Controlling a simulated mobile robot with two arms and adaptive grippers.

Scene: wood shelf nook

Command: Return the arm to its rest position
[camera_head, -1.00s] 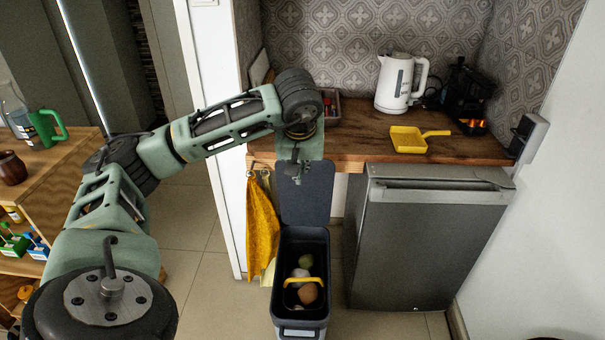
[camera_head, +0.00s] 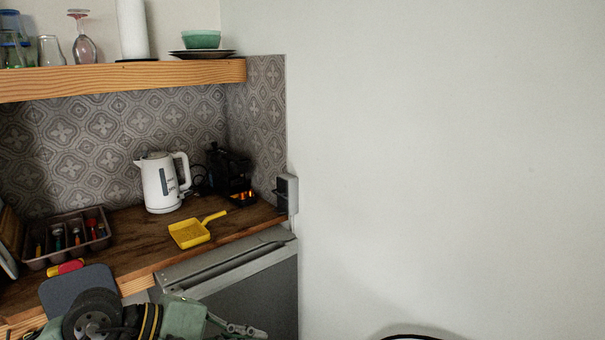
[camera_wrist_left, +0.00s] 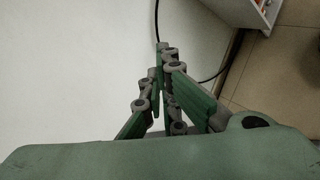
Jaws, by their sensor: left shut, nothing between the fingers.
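My left arm crosses the bottom left of the head view, in front of the counter's front edge and the grey fridge. My left gripper (camera_head: 255,331) points right there, low in front of the fridge, and holds nothing. In the left wrist view its green and grey fingers (camera_wrist_left: 166,48) are together, with a pale wall behind them and a tiled floor at the right. My right gripper is in neither view.
The grey fridge (camera_head: 255,290) stands below. A shelf (camera_head: 120,79) hangs above.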

